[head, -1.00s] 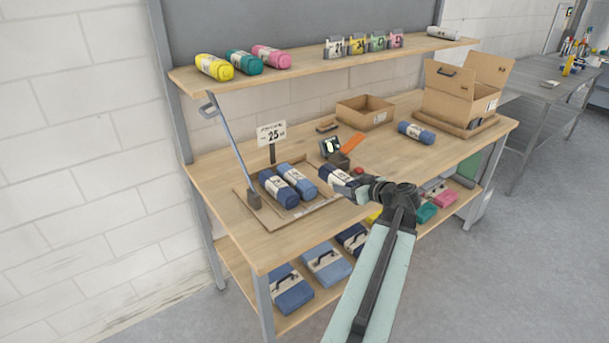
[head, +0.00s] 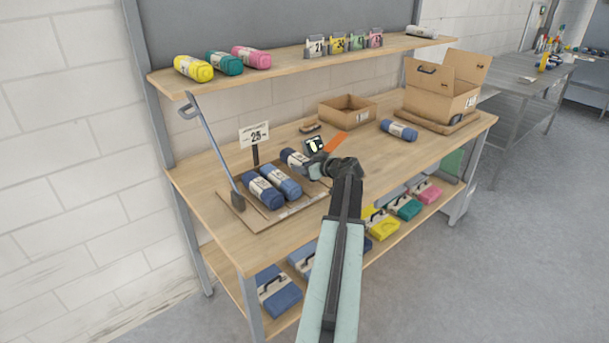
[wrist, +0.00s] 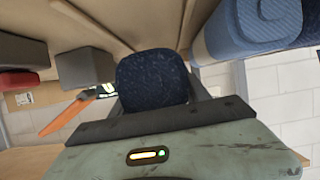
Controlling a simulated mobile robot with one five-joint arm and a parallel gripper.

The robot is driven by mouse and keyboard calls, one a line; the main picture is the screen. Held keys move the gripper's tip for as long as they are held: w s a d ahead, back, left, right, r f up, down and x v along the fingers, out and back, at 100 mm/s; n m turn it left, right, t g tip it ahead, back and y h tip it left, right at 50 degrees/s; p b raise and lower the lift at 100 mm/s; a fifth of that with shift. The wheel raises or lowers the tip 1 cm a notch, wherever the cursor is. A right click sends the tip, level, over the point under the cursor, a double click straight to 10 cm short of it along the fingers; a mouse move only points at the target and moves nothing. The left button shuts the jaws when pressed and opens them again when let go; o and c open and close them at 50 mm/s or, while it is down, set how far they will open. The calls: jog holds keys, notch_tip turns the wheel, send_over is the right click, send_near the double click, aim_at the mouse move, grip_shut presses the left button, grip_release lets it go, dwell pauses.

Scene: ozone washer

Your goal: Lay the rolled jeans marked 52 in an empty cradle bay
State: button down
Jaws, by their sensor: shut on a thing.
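My gripper (head: 310,167) is shut on a dark navy jeans roll (head: 292,158) with a pale label band, its number too small to read. In the wrist view the roll's round end (wrist: 152,78) sits between the fingers. The cradle (head: 290,211) is a flat brown board on the left of the bench. A navy roll (head: 263,191) and a lighter blue roll (head: 280,180) lie on it side by side. The held roll is just right of and behind the lighter roll, at the board's right part. I cannot tell whether it touches the board. The lighter roll also shows in the wrist view (wrist: 245,28).
A sign reading 25 (head: 254,134) and a leaning grey tool (head: 212,150) stand by the cradle. A small dark device (head: 315,145) with an orange part is behind my gripper. Another blue roll (head: 398,130) and boxes (head: 347,109) lie right. An upper shelf (head: 300,63) overhangs the back.

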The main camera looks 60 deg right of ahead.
notch_tip(320, 180, down, 4)
jog(key=b, duration=0.3)
jog(key=shift+r, duration=0.25)
jog(key=shift+f, duration=0.15)
jog(key=c, duration=0.5)
grip_release()
jog(key=shift+r, duration=0.3)
jog(key=p+v, duration=0.4)
jog(key=v, duration=0.6)
jog(key=shift+s+a+r+p, duration=0.15)
jog(key=shift+s+a+p, duration=0.05)
jog(key=shift+s+p, duration=0.15)
jog(key=shift+s+a+r, duration=0.1)
jog(key=shift+s+a, duration=0.05)
jog(key=shift+s, duration=0.4)
